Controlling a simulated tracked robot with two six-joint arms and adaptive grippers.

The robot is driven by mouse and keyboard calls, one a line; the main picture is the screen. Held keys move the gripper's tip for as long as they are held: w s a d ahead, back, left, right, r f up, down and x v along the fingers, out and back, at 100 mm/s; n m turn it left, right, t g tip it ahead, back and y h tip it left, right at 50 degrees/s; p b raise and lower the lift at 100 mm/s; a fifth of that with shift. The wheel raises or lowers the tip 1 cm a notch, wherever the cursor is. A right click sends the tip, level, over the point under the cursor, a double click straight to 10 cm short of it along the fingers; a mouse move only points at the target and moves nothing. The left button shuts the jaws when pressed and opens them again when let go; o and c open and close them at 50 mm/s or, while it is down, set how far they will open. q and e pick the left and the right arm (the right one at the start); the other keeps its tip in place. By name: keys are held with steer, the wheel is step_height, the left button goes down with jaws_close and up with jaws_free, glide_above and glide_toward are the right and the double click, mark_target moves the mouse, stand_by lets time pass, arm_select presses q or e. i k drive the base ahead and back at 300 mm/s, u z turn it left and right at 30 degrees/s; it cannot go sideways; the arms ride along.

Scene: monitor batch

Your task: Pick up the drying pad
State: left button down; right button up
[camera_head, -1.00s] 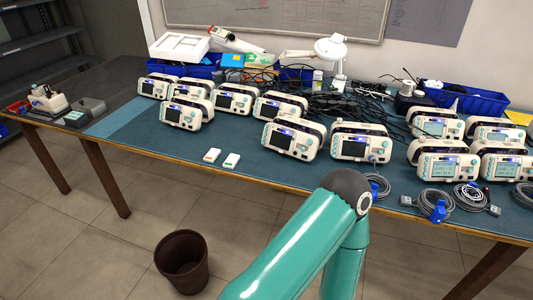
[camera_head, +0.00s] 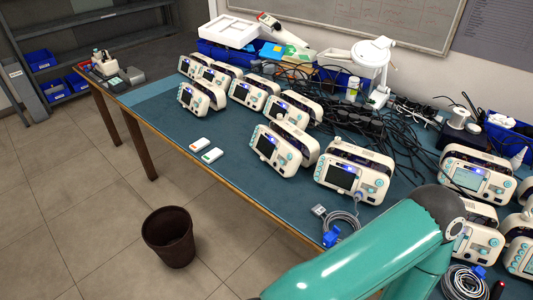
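I cannot pick out a drying pad for certain. A flat, lighter blue patch (camera_head: 150,90) lies across the left part of the blue table; I cannot tell whether it is a pad. A teal link of my own arm crosses the lower right and hides part of the table. Neither of my grippers is in view.
Several white monitors (camera_head: 354,170) stand on the table (camera_head: 235,182), with coiled cables (camera_head: 340,222) at the front right. Black cables and blue bins (camera_head: 222,54) are behind. A dark waste bin (camera_head: 169,238) stands on the floor. The front-left strip of table is clear.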

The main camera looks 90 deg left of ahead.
mark_target(212, 155)
steer(key=z, duration=0.7)
steer(key=i, duration=0.2)
steer(key=u, duration=2.9)
steer(key=i, duration=0.2)
steer(key=u, duration=1.4)
steer(key=k, duration=0.35)
steer(key=u, duration=0.5)
steer(key=i, duration=1.45)
steer(key=z, duration=0.45)
